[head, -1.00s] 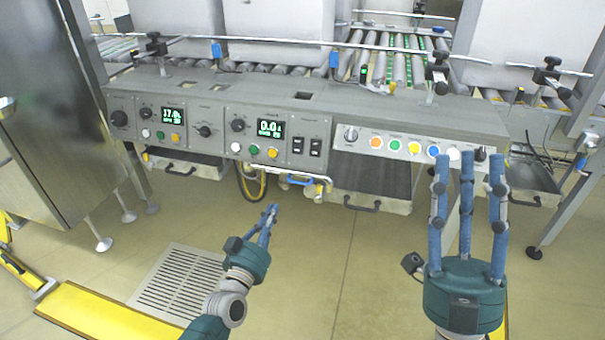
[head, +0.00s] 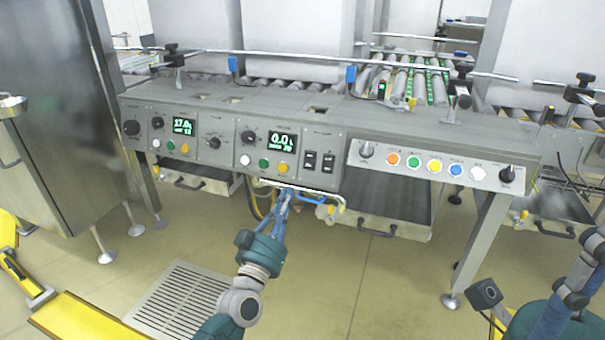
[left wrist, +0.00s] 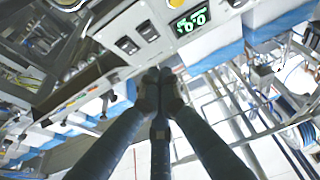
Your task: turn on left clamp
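Two black rocker switches sit side by side on the grey control panel, right of the second green display. The left switch (head: 310,161) and the right switch (head: 328,163) are too small to read as labelled clamps. In the left wrist view the panel appears turned around, and the switch nearer the display (left wrist: 148,30) and the other switch (left wrist: 127,45) are both clear of the fingers. My left gripper (head: 287,191) is just below the panel's lower edge, its three fingers drawn together and empty. My right gripper (head: 578,290) is partly cut off at the lower right.
The panel carries displays (head: 282,141), knobs and coloured buttons. A row of larger coloured buttons (head: 434,166) is to the right. A bent pipe with a blue handle (head: 312,199) runs under the panel near my left fingers. A steel cabinet (head: 60,120) stands at left.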

